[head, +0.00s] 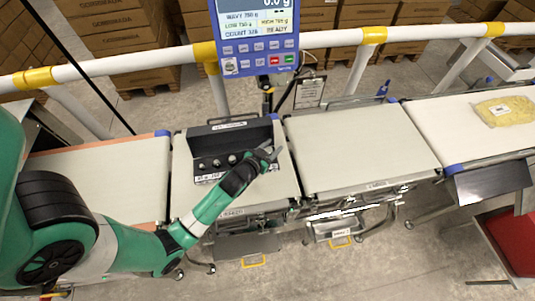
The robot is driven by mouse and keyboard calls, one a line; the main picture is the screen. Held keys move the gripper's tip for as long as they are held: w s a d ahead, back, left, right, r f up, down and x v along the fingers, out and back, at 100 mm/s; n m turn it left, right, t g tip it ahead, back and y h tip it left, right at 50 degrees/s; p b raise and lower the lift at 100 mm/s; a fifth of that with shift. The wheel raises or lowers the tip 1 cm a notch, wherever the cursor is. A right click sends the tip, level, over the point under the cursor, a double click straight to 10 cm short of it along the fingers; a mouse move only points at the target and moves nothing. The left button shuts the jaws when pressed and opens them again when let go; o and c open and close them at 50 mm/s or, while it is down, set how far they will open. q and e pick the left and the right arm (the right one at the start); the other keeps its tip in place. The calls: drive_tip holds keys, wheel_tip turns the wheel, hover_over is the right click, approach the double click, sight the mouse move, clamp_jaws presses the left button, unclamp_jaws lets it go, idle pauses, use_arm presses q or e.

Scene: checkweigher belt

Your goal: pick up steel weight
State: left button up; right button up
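Several small steel weights (217,163) sit in a row in an open dark case (233,136) on the middle belt section. The case has a raised back and a white label in front. My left gripper (272,151) is over the right end of the case, its two fingers apart and nothing visible between them. Its wrist hides the right part of the weight row. I cannot tell its height above the case. My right gripper is not in view.
A blue weighing display (255,35) stands behind the case. Empty belts lie to the left (100,183) and right (362,148). A yellow bag (506,111) lies on the far right belt. A white rail (330,39) runs behind.

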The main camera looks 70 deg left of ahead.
sight(270, 153)
use_arm(q)
clamp_jaws()
drive_tip(key=shift+r, duration=0.1)
drive_tip(key=shift+r+p, duration=0.35)
drive_tip(key=shift+r, duration=0.25)
drive_tip(key=r, duration=0.1)
drive_tip(key=r+p, duration=0.1)
drive_tip(key=shift+s+d+r, duration=0.1)
drive_tip(key=shift+d+r, duration=0.1)
drive_tip(key=shift+r, duration=0.2)
drive_tip(key=d+r, duration=0.1)
drive_tip(key=s+r+p, duration=0.1)
drive_tip(key=s+d+r+p, duration=0.1)
drive_tip(key=r, duration=0.1)
drive_tip(key=shift+d, duration=0.35)
drive_tip(key=s+d+r+p, duration=0.1)
drive_tip(key=s+d+r, duration=0.4)
drive_tip(key=d, duration=0.3)
drive_tip(key=shift+s, duration=0.7)
